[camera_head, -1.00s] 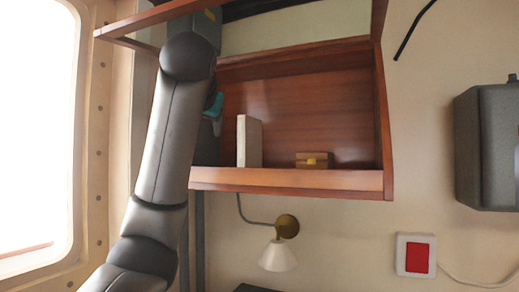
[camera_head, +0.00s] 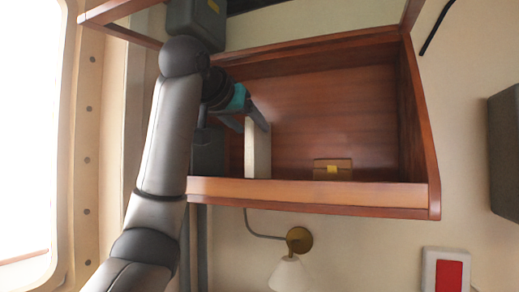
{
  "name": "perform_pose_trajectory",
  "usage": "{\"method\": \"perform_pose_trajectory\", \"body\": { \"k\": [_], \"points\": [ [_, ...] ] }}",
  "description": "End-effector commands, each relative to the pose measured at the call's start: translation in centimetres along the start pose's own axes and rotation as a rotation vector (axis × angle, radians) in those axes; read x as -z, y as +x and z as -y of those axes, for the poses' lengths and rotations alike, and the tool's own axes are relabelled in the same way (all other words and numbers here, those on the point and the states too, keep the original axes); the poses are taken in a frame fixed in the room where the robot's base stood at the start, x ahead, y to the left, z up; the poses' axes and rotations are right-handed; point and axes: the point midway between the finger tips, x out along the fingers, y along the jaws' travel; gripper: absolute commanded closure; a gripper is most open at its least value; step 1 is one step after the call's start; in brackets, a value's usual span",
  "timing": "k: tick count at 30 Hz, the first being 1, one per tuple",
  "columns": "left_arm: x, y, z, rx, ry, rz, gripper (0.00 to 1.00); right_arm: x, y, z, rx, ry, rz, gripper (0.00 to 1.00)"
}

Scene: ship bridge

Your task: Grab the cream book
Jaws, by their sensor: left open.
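The cream book (camera_head: 257,150) stands upright on the wooden shelf (camera_head: 310,194), toward its left end, behind the front lip. My left arm comes up from the lower left. My left gripper (camera_head: 250,118) is open at the top of the book, with one dark finger in front of the book's upper right part. The other finger is mostly hidden, and I cannot tell whether the fingers touch the book. My right gripper is not in view.
A small brown box (camera_head: 332,169) with a yellow label sits on the shelf right of the book. A wall lamp (camera_head: 289,272) hangs below. A grey case (camera_head: 504,150) is at the right. The shelf's right part is clear.

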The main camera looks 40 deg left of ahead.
Motion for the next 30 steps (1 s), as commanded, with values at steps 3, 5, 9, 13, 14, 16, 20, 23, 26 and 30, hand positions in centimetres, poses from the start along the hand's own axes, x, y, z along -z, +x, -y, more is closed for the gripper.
{"method": "perform_pose_trajectory", "body": {
  "k": [3,5,9,13,14,16,20,23,26,30],
  "points": [
    [0.1,1.2,0.1,0.002,0.000,0.000,0.38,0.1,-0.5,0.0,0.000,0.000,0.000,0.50],
    [0.0,1.5,0.1,0.002,0.000,0.000,0.38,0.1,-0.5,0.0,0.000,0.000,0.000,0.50],
    [0.1,2.7,0.2,0.003,0.000,0.004,0.38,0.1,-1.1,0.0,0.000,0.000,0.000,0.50],
    [0.2,4.6,0.3,0.003,0.001,0.004,0.38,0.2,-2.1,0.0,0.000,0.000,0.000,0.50],
    [0.2,5.1,0.3,0.002,0.001,0.004,0.38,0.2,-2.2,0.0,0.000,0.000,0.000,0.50],
    [0.2,5.9,0.3,0.001,0.000,0.002,0.38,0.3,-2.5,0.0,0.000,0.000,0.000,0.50],
    [0.1,6.7,0.3,0.001,0.000,0.000,0.38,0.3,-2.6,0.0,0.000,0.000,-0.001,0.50],
    [0.1,6.8,0.3,0.001,0.000,-0.001,0.38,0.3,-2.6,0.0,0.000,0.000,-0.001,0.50],
    [0.1,6.8,0.3,0.001,0.001,-0.001,0.38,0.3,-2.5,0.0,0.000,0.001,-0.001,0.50],
    [0.1,6.7,0.2,0.001,0.001,-0.001,0.52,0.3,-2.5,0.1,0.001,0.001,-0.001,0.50]
  ]
}}
